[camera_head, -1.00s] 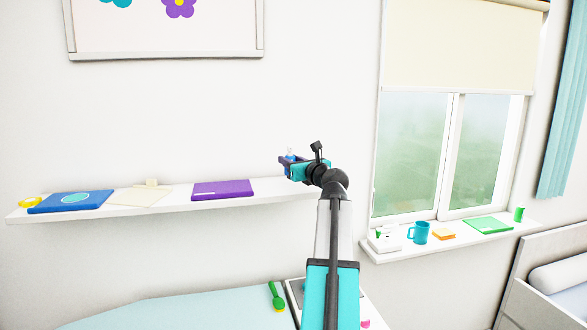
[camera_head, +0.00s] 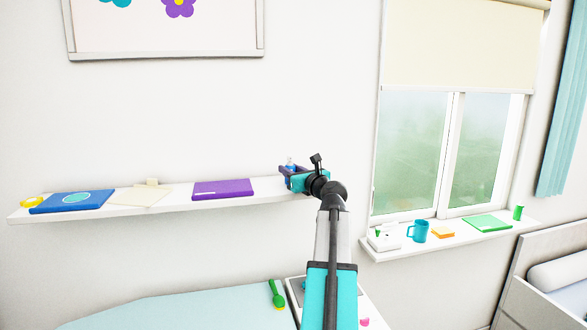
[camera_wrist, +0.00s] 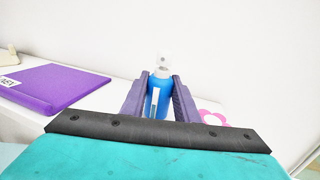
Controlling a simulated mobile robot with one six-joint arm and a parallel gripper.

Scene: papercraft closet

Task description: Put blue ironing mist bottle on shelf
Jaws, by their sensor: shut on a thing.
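The blue ironing mist bottle (camera_wrist: 158,92) has a white spray top and a pale label, and stands upright between the fingers of my gripper (camera_wrist: 158,97) in the wrist view. The gripper is shut on it. In the head view my gripper (camera_head: 289,172) is at the right end of the white wall shelf (camera_head: 130,207), with a small part of the bottle (camera_head: 290,162) showing. In the wrist view the bottle is over or on the shelf, near the wall; its base is hidden, so I cannot tell if it touches.
On the shelf, a purple book (camera_head: 223,189) lies left of the gripper, then beige papers (camera_head: 142,195), a blue book (camera_head: 72,202) and a yellow roll (camera_head: 31,202). A pink flower shape (camera_wrist: 213,118) shows right of the fingers. The window sill (camera_head: 450,238) holds several items.

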